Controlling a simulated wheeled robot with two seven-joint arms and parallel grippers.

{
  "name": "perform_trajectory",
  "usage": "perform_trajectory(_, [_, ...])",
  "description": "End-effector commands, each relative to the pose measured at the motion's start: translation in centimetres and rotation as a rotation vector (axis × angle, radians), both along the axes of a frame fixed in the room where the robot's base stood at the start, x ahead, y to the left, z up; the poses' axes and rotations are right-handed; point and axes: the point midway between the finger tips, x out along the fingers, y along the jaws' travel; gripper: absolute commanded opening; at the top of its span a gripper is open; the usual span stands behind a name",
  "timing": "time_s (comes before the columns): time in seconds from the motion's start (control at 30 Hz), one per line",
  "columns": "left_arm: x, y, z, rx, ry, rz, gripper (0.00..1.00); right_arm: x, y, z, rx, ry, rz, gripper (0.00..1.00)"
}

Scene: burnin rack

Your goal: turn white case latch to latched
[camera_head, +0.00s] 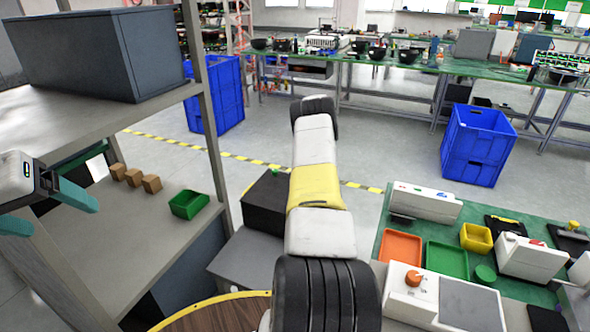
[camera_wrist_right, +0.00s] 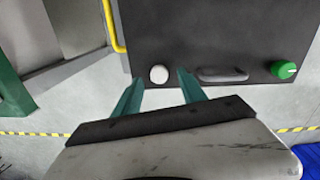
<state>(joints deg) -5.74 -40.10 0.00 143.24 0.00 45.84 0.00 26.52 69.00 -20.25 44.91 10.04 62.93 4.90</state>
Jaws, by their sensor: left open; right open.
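In the right wrist view, a round white knob (camera_wrist_right: 159,74), which looks like the white case latch, sits on the front of a dark case (camera_wrist_right: 215,30) near its lower edge. My right gripper (camera_wrist_right: 160,80) is open, with one teal fingertip on each side of the knob. Whether the fingers touch it, and which way the latch is turned, I cannot tell. In the head view my right arm stretches forward, and the right gripper is hidden. My left gripper (camera_head: 62,212) is open and empty at the left edge, beside the shelf.
On the same case, a grey recessed handle (camera_wrist_right: 222,74) and a green knob (camera_wrist_right: 284,70) lie right of the white knob. A yellow handle (camera_wrist_right: 117,28) is at left. In the head view, a shelf rack (camera_head: 60,110) stands left and a green-topped bench (camera_head: 445,215) right.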

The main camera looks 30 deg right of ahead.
Motion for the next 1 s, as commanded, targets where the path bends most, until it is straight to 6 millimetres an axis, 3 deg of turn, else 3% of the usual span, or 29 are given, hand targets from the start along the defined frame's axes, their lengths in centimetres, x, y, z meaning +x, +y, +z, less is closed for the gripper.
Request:
perform_trajectory(0.2, [0.0, 0.0, 0.0, 0.000, 0.000, 0.000, 0.81, -0.1, -0.1, -2.0, -0.001, 0.001, 0.000, 0.49])
perform_trajectory(0.47, [0.0, 0.0, 0.0, 0.000, 0.000, 0.000, 0.81, -0.1, -0.1, -2.2, -0.001, -0.001, 0.000, 0.49])
perform_trajectory(0.57, [0.0, 0.0, 0.0, 0.000, 0.000, 0.000, 0.81, -0.1, -0.1, -2.2, -0.001, -0.001, 0.000, 0.35])
perform_trajectory(0.73, [0.0, 0.0, 0.0, 0.000, 0.000, 0.000, 0.81, 0.0, -0.1, -2.2, -0.001, -0.001, 0.000, 0.01])
perform_trajectory(1.0, [0.0, 0.0, 0.0, 0.000, 0.000, 0.000, 0.81, 0.0, -0.1, -2.2, 0.000, 0.000, 0.011, 0.00])
